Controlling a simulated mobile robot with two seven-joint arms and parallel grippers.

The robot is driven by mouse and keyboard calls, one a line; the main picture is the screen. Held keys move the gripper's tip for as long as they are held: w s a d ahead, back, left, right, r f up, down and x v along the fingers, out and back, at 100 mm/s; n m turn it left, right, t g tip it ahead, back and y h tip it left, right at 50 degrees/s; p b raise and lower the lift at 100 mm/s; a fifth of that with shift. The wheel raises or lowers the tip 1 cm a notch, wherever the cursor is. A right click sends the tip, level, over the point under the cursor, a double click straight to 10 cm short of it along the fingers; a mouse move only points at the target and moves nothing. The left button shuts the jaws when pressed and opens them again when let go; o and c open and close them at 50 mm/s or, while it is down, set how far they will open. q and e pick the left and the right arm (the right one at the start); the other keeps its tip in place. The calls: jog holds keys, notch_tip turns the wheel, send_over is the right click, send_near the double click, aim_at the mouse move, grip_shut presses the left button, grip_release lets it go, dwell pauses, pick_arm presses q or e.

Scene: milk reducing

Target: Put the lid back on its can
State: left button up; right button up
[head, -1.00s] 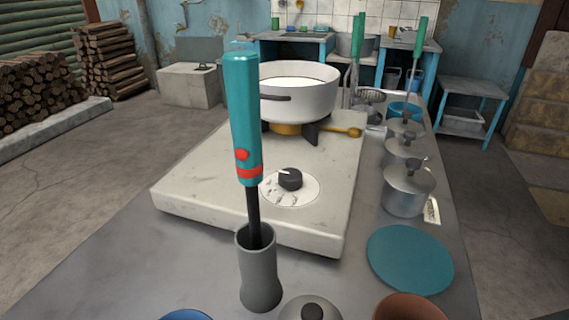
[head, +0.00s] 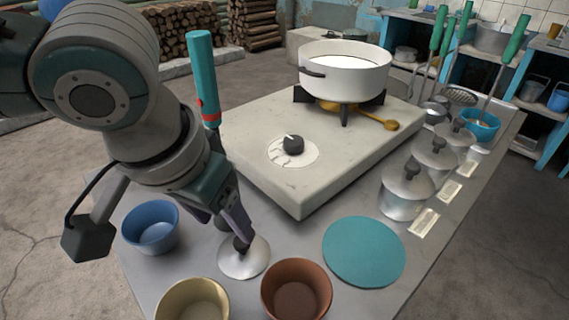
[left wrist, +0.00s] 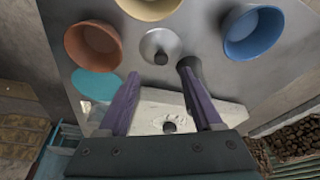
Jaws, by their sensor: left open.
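A silver lid (head: 236,264) with a dark knob lies on the table near the front, between the bowls. It also shows in the left wrist view (left wrist: 150,45). My left gripper (head: 236,232) reaches down over the lid, its fingers at the knob in the head view. In the left wrist view it is open (left wrist: 160,75) with nothing between its fingers. Several silver cans stand in a row along the right edge; the nearest can (head: 403,203) has a knobbed lid on. The farthest can (head: 437,112) is too small to tell if lidded. My right gripper is not in view.
Blue (head: 151,230), tan (head: 194,303) and brown (head: 297,288) bowls surround the lid. A teal disc (head: 363,252) lies to the right. A stove slab (head: 260,165) carries a white pot (head: 345,75). A teal lighter (head: 201,75) stands upright, partly behind my arm.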

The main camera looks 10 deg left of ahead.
aim_at(239, 243)
pick_arm(q)
jog(key=x, duration=0.2)
jog(key=shift+w+f, duration=0.1)
jog(key=shift+f, duration=0.15)
jog(key=x, duration=0.1)
jog(key=b+x, duration=0.1)
jog(key=x, duration=0.1)
jog(key=b+x, duration=0.1)
jog(key=x, duration=0.1)
jog(key=shift+w+f, duration=0.1)
jog(key=shift+w, duration=0.25)
jog(key=shift+c, duration=0.3)
grip_shut()
